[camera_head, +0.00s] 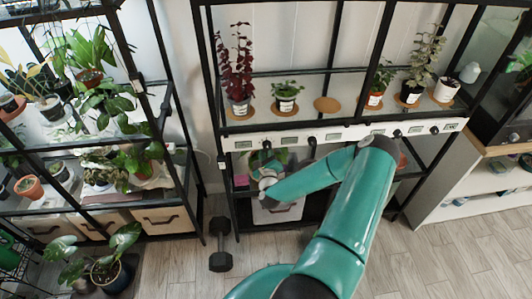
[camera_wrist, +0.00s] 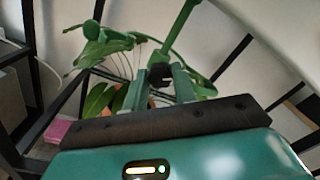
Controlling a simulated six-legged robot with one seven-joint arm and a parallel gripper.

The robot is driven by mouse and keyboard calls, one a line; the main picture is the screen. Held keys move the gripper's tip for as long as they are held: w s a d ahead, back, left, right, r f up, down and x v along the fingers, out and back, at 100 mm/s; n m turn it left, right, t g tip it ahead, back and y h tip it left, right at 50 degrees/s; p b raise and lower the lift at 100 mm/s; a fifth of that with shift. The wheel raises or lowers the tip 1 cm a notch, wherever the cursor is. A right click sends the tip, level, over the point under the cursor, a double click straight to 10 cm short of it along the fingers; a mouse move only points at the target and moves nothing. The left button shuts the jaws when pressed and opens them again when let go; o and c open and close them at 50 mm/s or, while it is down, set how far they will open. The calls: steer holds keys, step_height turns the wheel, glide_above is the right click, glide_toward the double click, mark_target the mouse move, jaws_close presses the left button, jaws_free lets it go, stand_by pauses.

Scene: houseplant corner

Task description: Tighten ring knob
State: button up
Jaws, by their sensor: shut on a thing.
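In the wrist view, a green upright rod (camera_wrist: 180,30) passes down behind my fingers, with a green collar (camera_wrist: 192,62) on it. Thin curved wires beside it look like a ring around a leafy plant (camera_wrist: 105,98). My gripper (camera_wrist: 160,78) is shut on a small dark piece beside the rod, which appears to be the ring knob (camera_wrist: 160,71); my fingers hide much of it. In the head view, my gripper (camera_head: 266,172) reaches under the white rail to the lower shelf, where some green leaves (camera_head: 282,155) show. The knob cannot be made out there.
Black rack posts flank my arm.

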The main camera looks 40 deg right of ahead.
stand_by(0.3)
steer(key=o, duration=1)
steer(key=v, duration=1.4)
steer(key=shift+w, duration=0.1)
